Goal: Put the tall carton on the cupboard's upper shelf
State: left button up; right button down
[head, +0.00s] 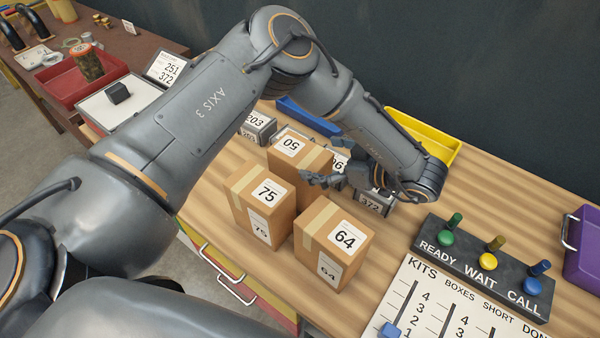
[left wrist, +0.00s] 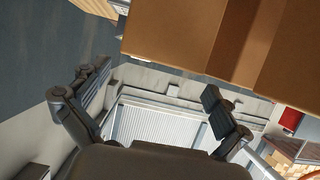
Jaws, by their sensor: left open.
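Three brown cartons with number labels stand together on the wooden worktop: 75 (head: 262,203), 64 (head: 333,245) and, behind them, one whose label looks like an upside-down 50 (head: 312,158). I cannot tell for certain which is the tall carton. My left gripper (head: 322,181) is open beside the rear carton, on its right side. In the left wrist view a brown carton (left wrist: 200,38) fills the upper right, beyond the two spread fingers (left wrist: 150,112); nothing shows held between them. The cupboard is not recognisable in either view. My right gripper is not in view.
Small grey numbered boxes (head: 258,127) stand behind the cartons. A blue tray (head: 308,117) and a yellow tray (head: 432,139) lie at the back. A button panel (head: 485,268), a KITS board (head: 440,310) and a purple bin (head: 584,248) occupy the right. Bare worktop lies right of carton 64.

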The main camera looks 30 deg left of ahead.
aim_at(300, 150)
pick_arm(q)
jog(key=p+x, duration=0.1)
jog(key=x, duration=0.3)
jog(key=shift+w, duration=0.2)
jog(key=shift+d, duration=0.1)
jog(key=shift+c, duration=1.3)
jog(key=c, duration=1.4)
jog(key=shift+r, duration=0.1)
jog(key=shift+c, duration=0.5)
jog(key=shift+w+r, duration=0.1)
